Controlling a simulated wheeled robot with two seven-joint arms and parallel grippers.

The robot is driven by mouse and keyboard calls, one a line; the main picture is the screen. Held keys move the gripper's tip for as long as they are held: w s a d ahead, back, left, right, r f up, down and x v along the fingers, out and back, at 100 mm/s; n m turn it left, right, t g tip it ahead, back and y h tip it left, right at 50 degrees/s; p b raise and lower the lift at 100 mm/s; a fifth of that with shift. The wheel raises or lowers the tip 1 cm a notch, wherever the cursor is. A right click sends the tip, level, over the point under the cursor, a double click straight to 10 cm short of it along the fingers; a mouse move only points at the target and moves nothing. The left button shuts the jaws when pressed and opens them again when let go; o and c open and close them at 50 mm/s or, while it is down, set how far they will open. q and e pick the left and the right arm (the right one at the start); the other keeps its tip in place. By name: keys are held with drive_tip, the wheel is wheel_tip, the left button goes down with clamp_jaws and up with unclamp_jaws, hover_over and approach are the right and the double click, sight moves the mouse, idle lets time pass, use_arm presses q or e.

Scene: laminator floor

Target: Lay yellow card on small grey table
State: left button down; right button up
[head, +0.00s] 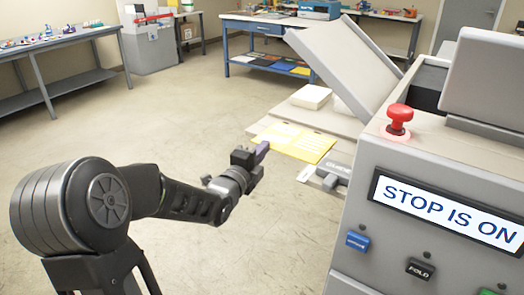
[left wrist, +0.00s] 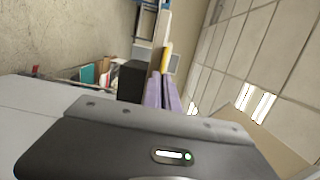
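The yellow card (head: 300,142), with pale printed lines, extends right from my left gripper (head: 260,156) in the head view. In the left wrist view the purple fingers (left wrist: 162,92) are close together, with a yellow strip, the card edge-on (left wrist: 167,58), at their tips. The gripper looks shut on the card's near edge. Behind and under the card is a low grey-beige surface (head: 276,117) beside the machine; I cannot tell whether the card touches it, or whether this is the small grey table. My right gripper is not in view.
The grey machine (head: 400,240) with a red button (head: 399,119) and "STOP IS ON" display fills the right. A bench (head: 55,70) stands far left. Open floor (head: 160,115) lies between.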

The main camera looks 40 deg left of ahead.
use_arm(q)
drive_tip(key=c, duration=1.6)
unclamp_jaws()
drive_tip(key=shift+s+d+b, duration=0.15)
drive_tip(key=shift+s+d, duration=0.1)
drive_tip(key=shift+s, duration=1.05)
drive_tip(key=shift+s+d+b, duration=0.15)
drive_tip(key=shift+s+d, duration=0.05)
drive_tip(key=shift+s, duration=1.05)
drive_tip(key=shift+s+d+b, duration=0.15)
drive_tip(key=shift+s+d, duration=0.1)
drive_tip(key=shift+s, duration=1.05)
